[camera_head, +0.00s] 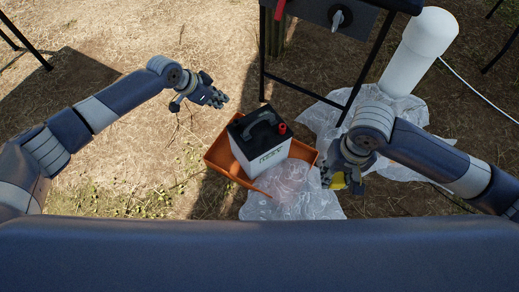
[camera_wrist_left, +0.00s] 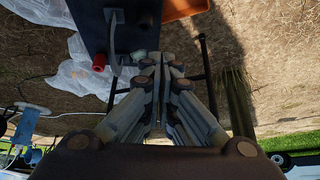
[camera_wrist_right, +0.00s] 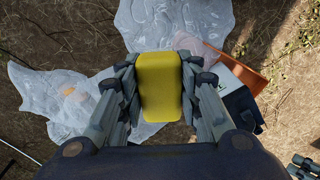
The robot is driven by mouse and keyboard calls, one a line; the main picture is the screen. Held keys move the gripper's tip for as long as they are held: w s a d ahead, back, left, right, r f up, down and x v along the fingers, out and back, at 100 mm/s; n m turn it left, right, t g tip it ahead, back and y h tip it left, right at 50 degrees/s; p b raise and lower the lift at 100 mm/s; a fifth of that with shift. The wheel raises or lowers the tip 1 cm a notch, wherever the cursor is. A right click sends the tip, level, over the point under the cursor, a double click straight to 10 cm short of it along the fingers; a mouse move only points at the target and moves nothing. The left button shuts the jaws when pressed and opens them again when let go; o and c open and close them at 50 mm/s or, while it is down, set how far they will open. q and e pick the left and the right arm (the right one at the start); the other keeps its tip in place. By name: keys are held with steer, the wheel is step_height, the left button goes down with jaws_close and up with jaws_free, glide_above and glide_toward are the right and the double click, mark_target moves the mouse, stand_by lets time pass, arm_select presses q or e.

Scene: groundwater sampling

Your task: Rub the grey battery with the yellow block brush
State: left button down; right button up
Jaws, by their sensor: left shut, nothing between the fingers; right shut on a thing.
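The battery (camera_head: 258,147) has a pale grey body, a dark top with a handle and a red terminal cap. It sits upright in an orange tray (camera_head: 222,163) on the ground. My left gripper (camera_head: 222,99) is shut and empty, to the left of the battery and above the ground. The battery's dark top (camera_wrist_left: 92,25) shows beyond its fingers in the left wrist view. My right gripper (camera_head: 342,178) is shut on the yellow block brush (camera_wrist_right: 159,88), to the right of the battery and apart from it. The fingers cover the brush's sides; its bristles are not visible.
Clear plastic sheeting (camera_head: 308,203) lies on the ground at the tray's right and front. A dark table (camera_head: 310,8) on thin legs stands just behind the battery. A white cylinder (camera_head: 418,50) stands at the back right. Dry ground to the left is open.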

mark_target(232, 127)
arm_select(q)
steer(key=shift+s+f+m+g+b, duration=0.1)
steer(key=shift+s+m+g+b, duration=0.45)
steer(key=shift+b, duration=0.65)
arm_select(e)
steer(key=shift+f, duration=1.75)
